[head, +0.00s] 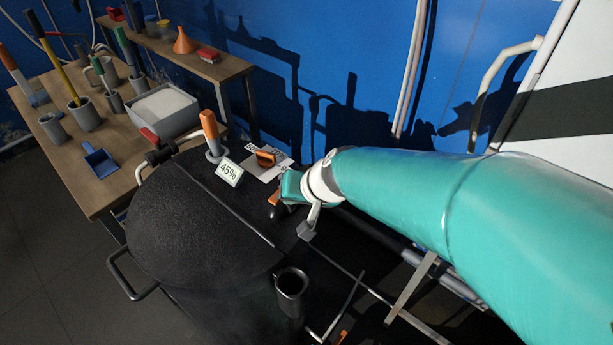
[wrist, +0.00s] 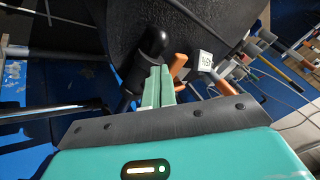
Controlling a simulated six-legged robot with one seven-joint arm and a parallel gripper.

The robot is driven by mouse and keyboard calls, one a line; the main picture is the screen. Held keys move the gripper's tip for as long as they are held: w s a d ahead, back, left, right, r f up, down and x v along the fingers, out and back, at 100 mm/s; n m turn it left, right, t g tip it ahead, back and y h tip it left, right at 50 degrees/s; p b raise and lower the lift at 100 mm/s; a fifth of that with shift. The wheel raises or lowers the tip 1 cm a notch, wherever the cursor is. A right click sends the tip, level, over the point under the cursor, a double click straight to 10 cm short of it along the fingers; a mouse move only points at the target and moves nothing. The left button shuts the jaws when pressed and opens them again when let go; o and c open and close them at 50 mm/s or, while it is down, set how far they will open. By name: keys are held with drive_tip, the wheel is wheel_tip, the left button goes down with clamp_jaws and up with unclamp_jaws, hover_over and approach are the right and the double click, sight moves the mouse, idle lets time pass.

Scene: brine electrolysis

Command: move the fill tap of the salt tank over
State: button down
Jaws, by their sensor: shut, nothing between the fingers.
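The salt tank (head: 190,225) is a large black drum with a dark lid. I cannot tell for sure which fitting is the fill tap. A red-handled valve (head: 150,138) sits at its far left rim. An orange knob (head: 265,157) stands on a white marked plate behind the lid. My gripper (head: 283,190) is at the tank's right side, beside a partly hidden orange and black part (head: 274,207). In the wrist view my gripper (wrist: 160,75) is shut and empty, close beside a black rounded handle (wrist: 152,45); an orange lever (wrist: 178,65) is just right. Contact cannot be told.
A 45% sign (head: 229,172) and an upright orange handle (head: 210,130) stand by the lid. A black cup-like holder (head: 291,285) is at the front right. A wooden bench (head: 105,190) with tools and a grey bin (head: 163,112) stands left.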

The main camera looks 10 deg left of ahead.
drive_tip(key=shift+s+a+f, duration=0.1)
drive_tip(key=shift+s+a, duration=0.1)
drive_tip(key=shift+a, duration=0.3)
idle(0.4)
drive_tip(key=shift+d, duration=0.15)
